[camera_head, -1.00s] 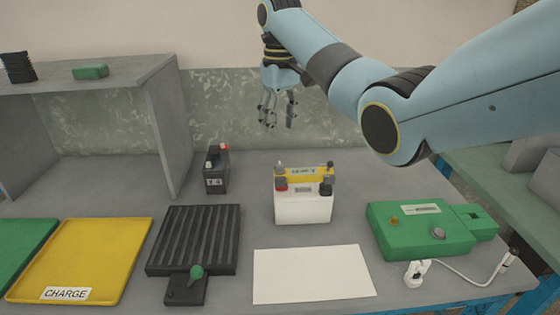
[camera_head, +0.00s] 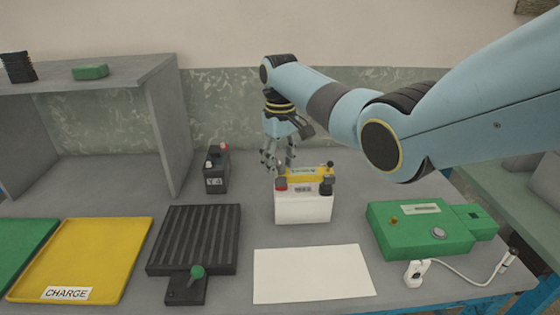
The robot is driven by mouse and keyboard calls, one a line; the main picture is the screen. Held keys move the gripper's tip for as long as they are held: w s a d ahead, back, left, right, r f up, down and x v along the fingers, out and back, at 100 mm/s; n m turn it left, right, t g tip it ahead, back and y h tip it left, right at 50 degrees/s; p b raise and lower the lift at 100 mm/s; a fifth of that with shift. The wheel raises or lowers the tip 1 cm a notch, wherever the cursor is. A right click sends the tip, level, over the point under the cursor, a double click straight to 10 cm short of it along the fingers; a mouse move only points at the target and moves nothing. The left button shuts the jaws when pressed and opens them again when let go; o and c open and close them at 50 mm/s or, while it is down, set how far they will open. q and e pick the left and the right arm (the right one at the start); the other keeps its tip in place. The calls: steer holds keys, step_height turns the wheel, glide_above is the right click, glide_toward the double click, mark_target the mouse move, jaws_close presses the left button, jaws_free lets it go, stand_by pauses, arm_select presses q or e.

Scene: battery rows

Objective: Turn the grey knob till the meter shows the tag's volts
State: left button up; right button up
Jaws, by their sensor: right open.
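The green meter box (camera_head: 405,237) sits on the right of the bench. The grey knob (camera_head: 438,233) is on its top face, with a small display (camera_head: 421,209) behind it and an orange light at its left; I cannot read the display. A white battery with a yellow top (camera_head: 303,208) stands upright at the middle. The small tag on its yellow top is too small to read. My right gripper (camera_head: 278,165) is open, pointing down just behind and above the battery's left end, partly overlapping its top. My left gripper is not in view.
A black battery (camera_head: 216,171) stands behind the ribbed black plate (camera_head: 199,238) with a green-knobbed lever. A white sheet (camera_head: 312,274) lies in front. A yellow CHARGE tray (camera_head: 95,245) is at left. A white cable (camera_head: 462,276) with a probe lies by the meter box.

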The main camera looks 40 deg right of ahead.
jaws_close()
steer(key=m+p, duration=0.3)
steer(key=shift+r, duration=0.2)
steer(key=shift+m+p, duration=0.6)
steer(key=shift+m, duration=0.6)
steer(key=shift+f+m+p, duration=0.15)
steer(key=shift+m+p, duration=0.3)
steer(key=shift+m, duration=0.55)
jaws_free()
